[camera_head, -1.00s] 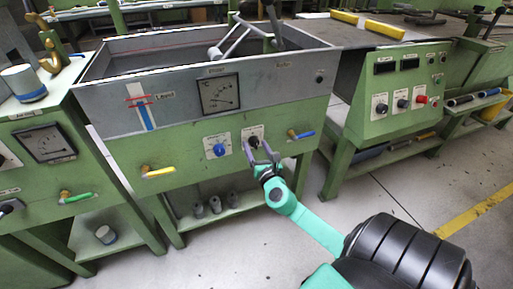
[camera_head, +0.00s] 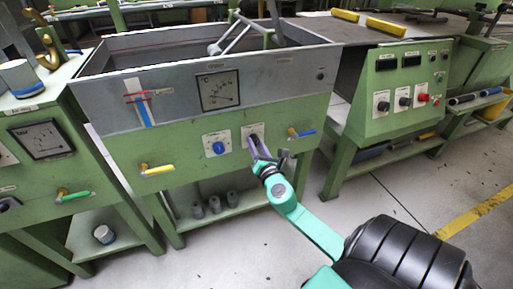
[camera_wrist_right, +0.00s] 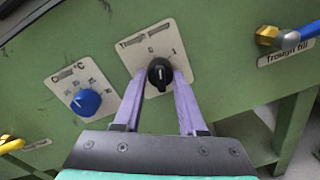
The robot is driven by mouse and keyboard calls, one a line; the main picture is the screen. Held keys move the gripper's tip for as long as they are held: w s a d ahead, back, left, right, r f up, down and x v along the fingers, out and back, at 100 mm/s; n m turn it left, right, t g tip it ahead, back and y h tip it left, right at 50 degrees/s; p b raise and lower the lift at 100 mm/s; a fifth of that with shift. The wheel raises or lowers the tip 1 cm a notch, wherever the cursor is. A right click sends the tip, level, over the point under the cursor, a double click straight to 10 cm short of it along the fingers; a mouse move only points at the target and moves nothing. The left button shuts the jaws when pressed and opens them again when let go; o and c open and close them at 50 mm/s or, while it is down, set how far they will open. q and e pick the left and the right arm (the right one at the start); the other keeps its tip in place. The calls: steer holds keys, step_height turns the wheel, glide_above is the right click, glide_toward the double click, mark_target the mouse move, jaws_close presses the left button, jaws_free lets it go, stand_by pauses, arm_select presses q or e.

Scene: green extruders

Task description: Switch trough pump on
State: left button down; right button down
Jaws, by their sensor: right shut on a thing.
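The trough pump switch is a black rotary knob (camera_wrist_right: 159,72) on a pale plate (camera_wrist_right: 138,42) marked 0 and 1, on the green front of the trough unit. The plate's lettering is partly blurred. The knob's white pointer line looks roughly upright in the right wrist view, on the 0 side. My right gripper (camera_head: 256,144) is shut on the knob, with one purple finger on each side of it, as the right wrist view also shows (camera_wrist_right: 159,84). In the head view the fingers partly hide the knob. My left gripper is not in view.
A blue temperature knob (camera_wrist_right: 86,102) is left of the switch. A blue-handled trough fill valve (camera_head: 301,133) is to the right, and a yellow-handled valve (camera_head: 157,170) is farther left. A control cabinet (camera_head: 401,95) stands at the right. Open floor lies in front.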

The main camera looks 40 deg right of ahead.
steer(key=m+b, duration=0.1)
steer(key=m, duration=0.3)
steer(key=shift+m, duration=0.3)
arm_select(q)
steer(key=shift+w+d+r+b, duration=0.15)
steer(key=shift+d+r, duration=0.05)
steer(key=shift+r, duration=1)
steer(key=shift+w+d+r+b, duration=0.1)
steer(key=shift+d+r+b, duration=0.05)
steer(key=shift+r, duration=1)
arm_select(e)
steer(key=shift+m, duration=1.8)
steer(key=shift+c, duration=2.4)
jaws_free()
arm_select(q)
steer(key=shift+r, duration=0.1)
